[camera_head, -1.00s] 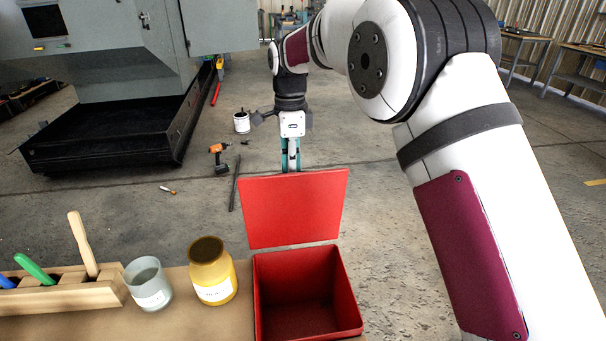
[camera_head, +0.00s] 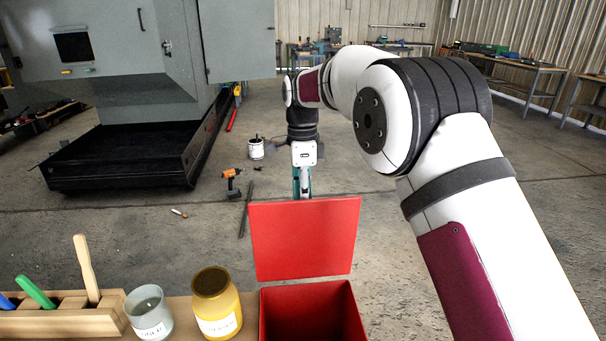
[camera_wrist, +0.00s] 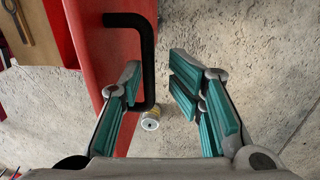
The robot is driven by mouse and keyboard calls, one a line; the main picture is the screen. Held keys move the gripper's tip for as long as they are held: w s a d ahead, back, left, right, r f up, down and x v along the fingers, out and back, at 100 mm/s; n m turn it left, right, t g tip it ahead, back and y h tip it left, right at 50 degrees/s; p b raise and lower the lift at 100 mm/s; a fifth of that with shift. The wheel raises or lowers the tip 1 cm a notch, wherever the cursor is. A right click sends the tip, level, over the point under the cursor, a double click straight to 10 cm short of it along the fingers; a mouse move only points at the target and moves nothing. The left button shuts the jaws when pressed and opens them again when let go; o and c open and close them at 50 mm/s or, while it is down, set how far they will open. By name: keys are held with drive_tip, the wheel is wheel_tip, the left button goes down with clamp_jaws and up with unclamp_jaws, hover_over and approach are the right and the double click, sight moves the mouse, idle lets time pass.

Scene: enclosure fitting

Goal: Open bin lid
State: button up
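The red bin (camera_head: 312,315) stands open at the bottom middle of the head view. Its red lid (camera_head: 305,238) is raised, standing roughly upright at the bin's far edge. My gripper (camera_head: 302,185) is behind the lid, its fingertips hidden by it. In the wrist view the lid (camera_wrist: 88,45) runs along the left, with a black handle (camera_wrist: 148,50) on it. My gripper (camera_wrist: 156,75) is open there, the handle's bar between its teal fingers. The left finger is close to the bar; a gap shows to the right finger. I cannot tell whether they touch.
A yellow jar (camera_head: 216,305), a glass cup (camera_head: 149,315) and a wooden tool holder (camera_head: 65,322) stand left of the bin. An orange drill (camera_head: 231,183) and a white can (camera_head: 256,149) are on the floor beyond. The floor right of the lid is clear.

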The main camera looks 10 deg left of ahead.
wheel_tip(320, 180, up, 11)
drive_tip(key=shift+w+a+f, duration=0.15)
drive_tip(key=shift+w, duration=0.3)
drive_tip(key=s+d+r+n+t+p, duration=0.1)
drive_tip(key=s+d+r+n, duration=0.2)
drive_tip(key=s+d+r, duration=0.55)
drive_tip(key=s+d+r+n+t+p, duration=0.15)
drive_tip(key=s+d+r+n, duration=0.35)
drive_tip(key=d, duration=0.6)
drive_tip(key=s+d+f+n+t+p, duration=0.1)
drive_tip(key=s+d+f+n, duration=0.1)
drive_tip(key=s, duration=0.7)
drive_tip(key=s+d+f+n+p, duration=0.1)
drive_tip(key=s+d+f, duration=0.3)
drive_tip(key=s, duration=0.5)
drive_tip(key=s+d+f+n+t+p, duration=0.1)
drive_tip(key=s+d+f+n, duration=0.1)
drive_tip(key=s+d, duration=0.3)
drive_tip(key=s+n, duration=0.1)
drive_tip(key=s, duration=0.3)
drive_tip(key=shift+s+f+n+t, duration=0.3)
drive_tip(key=shift+f+n+t, duration=0.05)
drive_tip(key=shift+f+n, duration=0.05)
